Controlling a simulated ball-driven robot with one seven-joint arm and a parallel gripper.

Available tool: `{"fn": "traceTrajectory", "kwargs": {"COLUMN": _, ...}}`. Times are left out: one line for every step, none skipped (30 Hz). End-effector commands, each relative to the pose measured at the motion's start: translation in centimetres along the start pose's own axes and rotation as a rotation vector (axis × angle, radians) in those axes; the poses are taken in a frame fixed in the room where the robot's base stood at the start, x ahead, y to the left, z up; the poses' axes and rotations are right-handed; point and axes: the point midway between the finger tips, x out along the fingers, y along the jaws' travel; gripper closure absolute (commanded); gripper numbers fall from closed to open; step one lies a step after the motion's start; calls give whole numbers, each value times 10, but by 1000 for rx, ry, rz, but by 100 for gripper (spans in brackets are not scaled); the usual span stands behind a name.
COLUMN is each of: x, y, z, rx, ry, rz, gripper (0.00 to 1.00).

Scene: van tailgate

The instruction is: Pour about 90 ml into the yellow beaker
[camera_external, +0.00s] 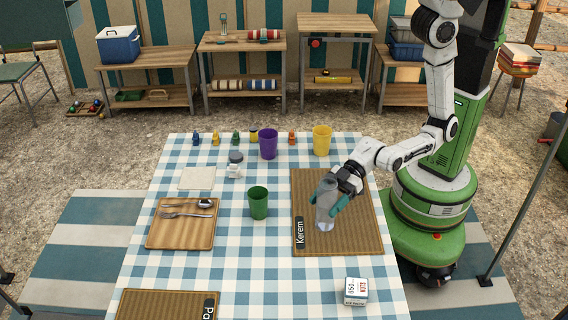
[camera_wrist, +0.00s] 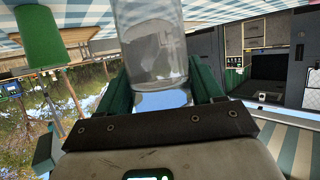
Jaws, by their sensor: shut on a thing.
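The yellow beaker (camera_external: 322,140) stands upright at the back right of the checked table, behind the brown mat. My gripper (camera_external: 338,198) is shut on a clear bottle (camera_external: 326,207) over the brown mat labelled Kerem. The bottle looks upright in the external view; whether its base touches the mat I cannot tell. In the wrist view the bottle (camera_wrist: 152,45) sits between my green fingers (camera_wrist: 160,88) and seems to hold clear liquid. The yellow beaker does not show in the wrist view.
A purple beaker (camera_external: 268,143) and a green beaker (camera_external: 258,203) stand left of the mat (camera_external: 350,238). Small coloured figures line the back edge. A wooden tray (camera_external: 165,238) with cutlery lies left. A small white box (camera_external: 356,291) is at front right.

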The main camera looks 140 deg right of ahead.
Motion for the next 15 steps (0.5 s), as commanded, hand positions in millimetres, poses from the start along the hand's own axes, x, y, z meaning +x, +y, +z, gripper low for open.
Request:
{"fn": "traceTrajectory", "kwargs": {"x": 2, "y": 0, "z": -2, "rx": -4, "ry": 1, "rz": -5, "gripper": 77}}
{"fn": "traceTrajectory", "kwargs": {"x": 2, "y": 2, "z": -1, "rx": -3, "ry": 1, "rz": -4, "gripper": 77}}
{"fn": "traceTrajectory", "kwargs": {"x": 2, "y": 4, "z": -1, "rx": -3, "ry": 1, "rz": -3, "gripper": 77}}
{"fn": "traceTrajectory", "kwargs": {"x": 2, "y": 6, "z": -1, "rx": -3, "ry": 0, "rz": -1, "gripper": 77}}
{"fn": "traceTrajectory", "kwargs": {"x": 2, "y": 9, "z": -1, "rx": -2, "ry": 0, "rz": 0, "gripper": 77}}
{"fn": "traceTrajectory", "kwargs": {"x": 2, "y": 12, "z": -1, "rx": 0, "ry": 0, "rz": 1, "gripper": 77}}
{"fn": "traceTrajectory", "kwargs": {"x": 2, "y": 14, "z": -1, "rx": -1, "ry": 0, "rz": 2, "gripper": 77}}
{"fn": "traceTrajectory", "kwargs": {"x": 2, "y": 16, "z": -1, "rx": -1, "ry": 0, "rz": 4, "gripper": 77}}
{"fn": "traceTrajectory", "kwargs": {"x": 2, "y": 20, "z": -1, "rx": 0, "ry": -1, "rz": 7, "gripper": 77}}
{"fn": "traceTrajectory", "kwargs": {"x": 2, "y": 23, "z": -1, "rx": 2, "ry": -1, "rz": 8, "gripper": 77}}
{"fn": "traceTrajectory", "kwargs": {"x": 2, "y": 26, "z": -1, "rx": 2, "ry": -1, "rz": 10, "gripper": 77}}
{"fn": "traceTrajectory", "kwargs": {"x": 1, "y": 31, "z": -1, "rx": 3, "ry": -1, "rz": 14, "gripper": 77}}
{"fn": "traceTrajectory", "kwargs": {"x": 1, "y": 35, "z": -1, "rx": 4, "ry": -1, "rz": 16, "gripper": 77}}
{"fn": "traceTrajectory", "kwargs": {"x": 0, "y": 39, "z": -2, "rx": 5, "ry": -2, "rz": 19, "gripper": 77}}
{"fn": "traceTrajectory", "kwargs": {"x": 0, "y": 45, "z": -2, "rx": 8, "ry": -2, "rz": 23, "gripper": 77}}
